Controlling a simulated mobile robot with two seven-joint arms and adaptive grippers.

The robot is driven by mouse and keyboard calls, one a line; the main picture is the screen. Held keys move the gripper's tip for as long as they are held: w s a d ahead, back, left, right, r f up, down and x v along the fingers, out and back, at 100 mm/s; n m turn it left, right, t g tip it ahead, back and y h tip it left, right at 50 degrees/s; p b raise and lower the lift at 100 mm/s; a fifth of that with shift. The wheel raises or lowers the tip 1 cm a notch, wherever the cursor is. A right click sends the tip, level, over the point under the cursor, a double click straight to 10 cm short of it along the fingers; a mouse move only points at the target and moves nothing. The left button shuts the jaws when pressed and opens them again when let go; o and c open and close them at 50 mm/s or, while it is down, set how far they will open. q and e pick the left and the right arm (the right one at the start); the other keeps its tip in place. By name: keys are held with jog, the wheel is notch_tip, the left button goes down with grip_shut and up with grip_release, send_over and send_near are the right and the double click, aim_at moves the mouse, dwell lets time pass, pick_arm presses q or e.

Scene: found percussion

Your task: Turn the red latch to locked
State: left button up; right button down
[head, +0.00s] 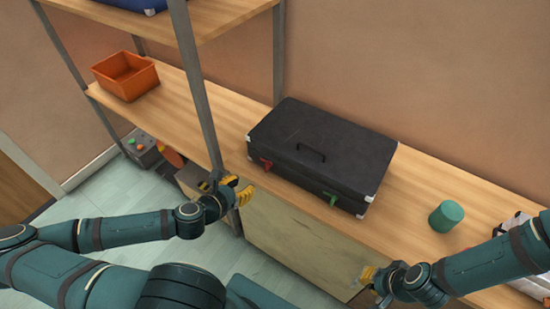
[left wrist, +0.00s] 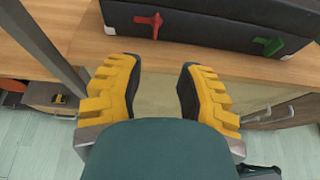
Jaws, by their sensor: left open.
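A black case (head: 318,152) with a top handle and pale corner pieces lies on the wooden shelf. Its red latch (head: 266,163) is on the front face near the left end, and a green latch (head: 330,198) is near the right end. In the left wrist view the red latch (left wrist: 150,22) sits ahead of the jaws, with one arm pointing left; the green latch (left wrist: 268,45) is further right. My left gripper (head: 237,190) is open and empty, in front of the shelf edge, apart from the red latch. My right gripper (head: 366,282) is at the lower right; its jaws are hard to make out.
A grey shelf post (head: 198,90) stands left of the case. An orange bin (head: 125,76) is on the shelf further left. A green cylinder (head: 446,216) stands right of the case. Below are a wooden panel (head: 300,245) and floor items.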

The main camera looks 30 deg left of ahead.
aim_at(267, 167)
pick_arm(q)
jog(key=b+x, duration=0.1)
jog(key=x, duration=0.3)
jog(key=b+x, duration=0.1)
jog(key=x, duration=0.4)
jog(key=b+x, duration=0.1)
jog(key=x, duration=0.3)
jog(key=shift+w+a, duration=0.25)
jog(key=shift+w, duration=0.15)
jog(key=shift+c, duration=0.3)
grip_shut()
